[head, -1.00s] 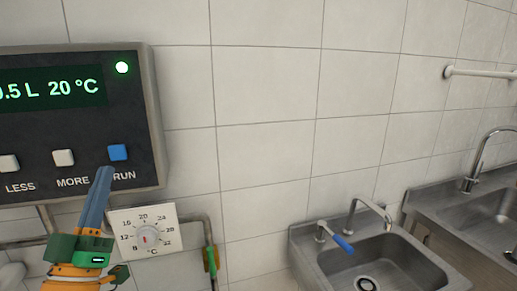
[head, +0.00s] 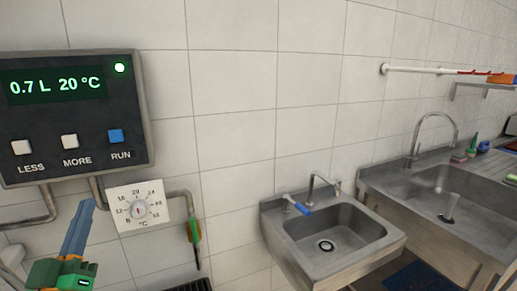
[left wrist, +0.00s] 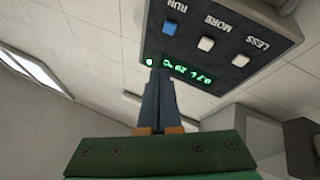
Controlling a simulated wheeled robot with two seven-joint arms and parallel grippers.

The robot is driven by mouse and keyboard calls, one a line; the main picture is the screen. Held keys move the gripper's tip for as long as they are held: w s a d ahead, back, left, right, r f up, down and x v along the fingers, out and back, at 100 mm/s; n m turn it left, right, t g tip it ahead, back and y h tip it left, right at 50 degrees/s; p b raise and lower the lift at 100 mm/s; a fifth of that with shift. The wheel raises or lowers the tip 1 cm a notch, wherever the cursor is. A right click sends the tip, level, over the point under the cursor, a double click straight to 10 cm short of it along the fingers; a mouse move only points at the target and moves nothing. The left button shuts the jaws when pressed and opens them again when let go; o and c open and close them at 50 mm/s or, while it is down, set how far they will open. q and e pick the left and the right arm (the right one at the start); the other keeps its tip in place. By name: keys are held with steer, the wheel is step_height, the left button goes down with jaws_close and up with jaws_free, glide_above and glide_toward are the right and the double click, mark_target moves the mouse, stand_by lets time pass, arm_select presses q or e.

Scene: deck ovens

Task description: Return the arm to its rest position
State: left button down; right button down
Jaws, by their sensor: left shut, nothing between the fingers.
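My left gripper (head: 83,214) is at the lower left of the head view, its blue fingers shut and empty. It stands below the control panel (head: 133,110) and left of the temperature dial, apart from both. The left wrist view shows my shut fingers (left wrist: 160,75) in front of the panel's display, with the blue RUN button (left wrist: 170,27) beyond. My right gripper is not in view.
A small sink (head: 375,235) with a blue-lever tap and a larger sink (head: 480,235) stand at the right.

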arm_select(q)
steer(key=s+d+f+m+g+h, duration=0.1)
steer(key=d+f+g, duration=0.15)
steer(key=f, duration=0.55)
steer(key=d+f+m+g+h, duration=0.1)
steer(key=f+g, duration=0.3)
steer(key=f, duration=0.3)
steer(key=s+d+f+m+g+h, duration=0.1)
steer(key=d+f+g, duration=0.15)
steer(key=f, duration=0.55)
steer(key=s+d+f+m+g+h, duration=0.25)
steer(key=s+d+f+g, duration=0.25)
steer(key=s+f, duration=0.25)
steer(key=s+d+f+m+g+h, duration=0.1)
steer(key=s+d+f+m+g, duration=0.35)
steer(key=s+d+f, duration=0.35)
step_height(320, 180, down, 14)
steer(key=s+a+r+n+g, duration=0.1)
steer(key=s+a+g, duration=0.1)
steer(key=a, duration=0.1)
steer(key=s+a+f+g, duration=0.1)
steer(key=s+a+f, duration=0.1)
steer(key=s+f, duration=1)
steer(key=shift+s+f, duration=0.3)
steer(key=shift+f, duration=0.1)
